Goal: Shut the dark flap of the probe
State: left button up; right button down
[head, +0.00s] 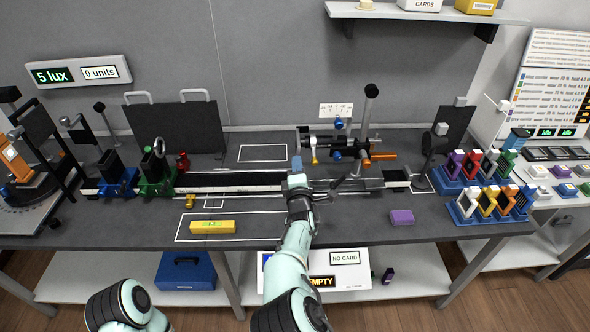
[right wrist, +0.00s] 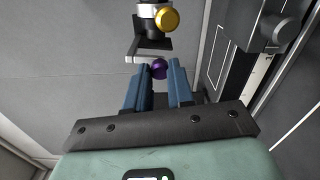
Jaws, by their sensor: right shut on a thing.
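My right gripper (head: 297,162) reaches over the bench to the optical rail, beside a dark instrument with a gold knob (head: 314,160). The knob sits by a thin grey lever below a dark flat plate (right wrist: 152,46), which looks like the probe's flap. The gold knob (right wrist: 167,20) shows above the plate. How far the flap stands open I cannot tell. My left gripper is out of view.
The black rail (head: 240,182) runs across the bench. A yellow level (head: 212,227) and a purple block (head: 401,217) lie in front of it. Holders with coloured frames (head: 490,205) stand at the right. A green stand (head: 155,175) is on the rail's left.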

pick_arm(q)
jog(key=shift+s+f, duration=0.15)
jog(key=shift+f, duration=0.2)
pick_arm(e)
jog(key=shift+d+n, duration=0.2)
jog(key=shift+n, duration=0.3)
jog(key=c, duration=1)
grip_release()
pick_arm(q)
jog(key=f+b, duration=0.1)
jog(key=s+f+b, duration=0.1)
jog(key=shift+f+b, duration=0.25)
jog(key=shift+b, duration=0.15)
pick_arm(e)
jog(key=s, duration=1.3)
jog(key=shift+s, duration=0.2)
